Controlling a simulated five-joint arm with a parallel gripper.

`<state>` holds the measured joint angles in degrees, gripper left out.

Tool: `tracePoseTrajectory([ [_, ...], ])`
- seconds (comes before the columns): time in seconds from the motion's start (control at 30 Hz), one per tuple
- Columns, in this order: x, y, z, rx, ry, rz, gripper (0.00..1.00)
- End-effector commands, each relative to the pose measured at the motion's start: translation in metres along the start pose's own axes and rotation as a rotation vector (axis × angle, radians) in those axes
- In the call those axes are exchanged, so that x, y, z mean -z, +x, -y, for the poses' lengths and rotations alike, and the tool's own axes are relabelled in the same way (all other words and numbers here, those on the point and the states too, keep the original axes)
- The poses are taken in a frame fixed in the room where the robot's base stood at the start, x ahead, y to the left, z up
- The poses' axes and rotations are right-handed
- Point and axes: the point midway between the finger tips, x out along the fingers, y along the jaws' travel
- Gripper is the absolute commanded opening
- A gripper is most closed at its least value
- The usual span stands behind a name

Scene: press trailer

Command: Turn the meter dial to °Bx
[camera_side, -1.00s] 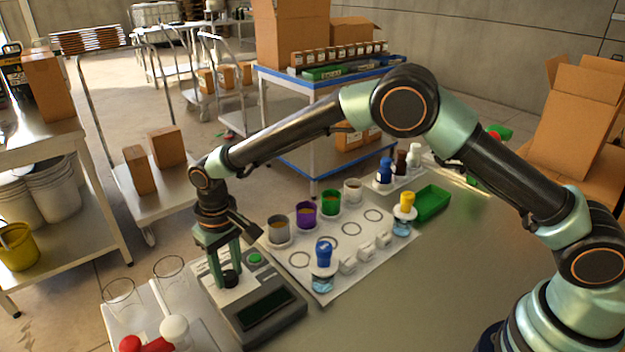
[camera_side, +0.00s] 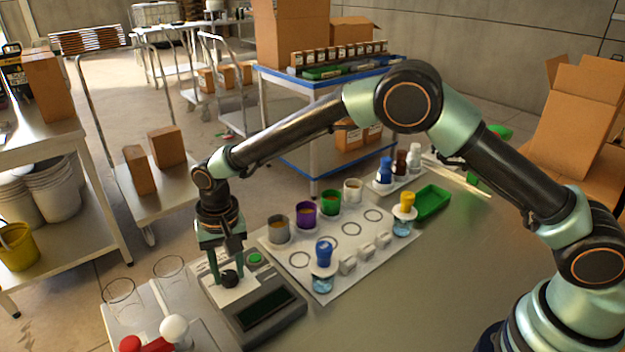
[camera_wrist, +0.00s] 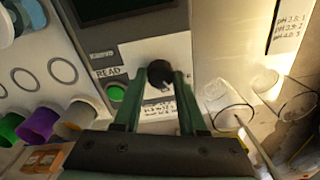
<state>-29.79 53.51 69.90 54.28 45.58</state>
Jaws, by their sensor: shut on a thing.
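The meter (camera_side: 262,305) is a grey box with a dark display, a green button (camera_side: 255,257) and a white label plate. Its black dial (camera_side: 230,279) sits on the plate, and the dial also shows in the wrist view (camera_wrist: 160,73). My gripper (camera_side: 227,275) points down over the meter with its two green fingers on either side of the dial, shut on it. In the wrist view my gripper (camera_wrist: 157,82) has its fingertips at the dial's sides. A light pointer mark shows on the dial's lower right. The lettering around the dial is partly hidden and too small to read.
A white mat (camera_side: 335,277) beside the meter carries grey, purple, green and white cups and stoppered bottles. Clear glasses (camera_side: 170,270) and a red-and-white object (camera_side: 160,338) stand left of the meter. A green tray (camera_side: 432,203) lies right.

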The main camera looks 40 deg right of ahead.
Motion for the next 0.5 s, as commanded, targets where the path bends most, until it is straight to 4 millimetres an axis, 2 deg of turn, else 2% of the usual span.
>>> tracePoseTrajectory([
  [0.2, 0.0022, -0.001, -0.0033, 0.004, 0.209, -0.004, 0.0],
  [0.5, 0.0015, -0.0007, -0.0037, 0.007, 0.433, -0.005, 0.0],
])
